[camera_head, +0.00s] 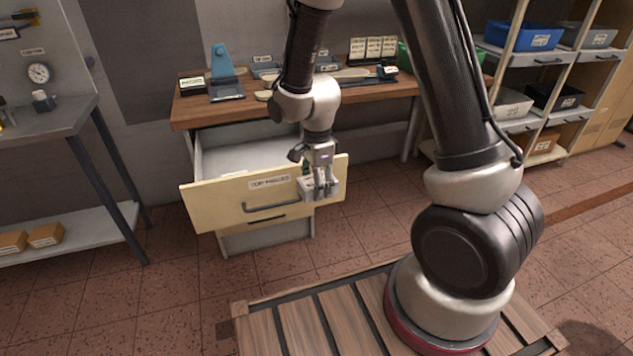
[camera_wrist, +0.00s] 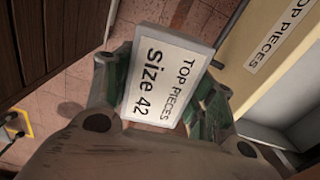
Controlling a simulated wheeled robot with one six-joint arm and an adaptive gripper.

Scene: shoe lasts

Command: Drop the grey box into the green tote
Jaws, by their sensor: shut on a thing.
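A small light grey box (camera_wrist: 168,75) is held in my gripper. Its white label reads "TOP PIECES Size 42" in the wrist view. My gripper (camera_wrist: 163,92) is shut on it, with a finger on each side. In the head view my gripper (camera_head: 322,188) points down at the right part of the open drawer's front. A green tote (camera_head: 403,57) shows at the right end of the wooden bench, well behind my gripper. My arm hides most of it.
The cream drawer (camera_head: 225,205) stands pulled out below the wooden bench (camera_head: 190,115), its inside pale and empty where visible. Tools and labelled holders lie on the bench. Shelves with a blue bin (camera_head: 525,37) stand right. A grey table (camera_head: 50,130) stands left. Floor between is clear.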

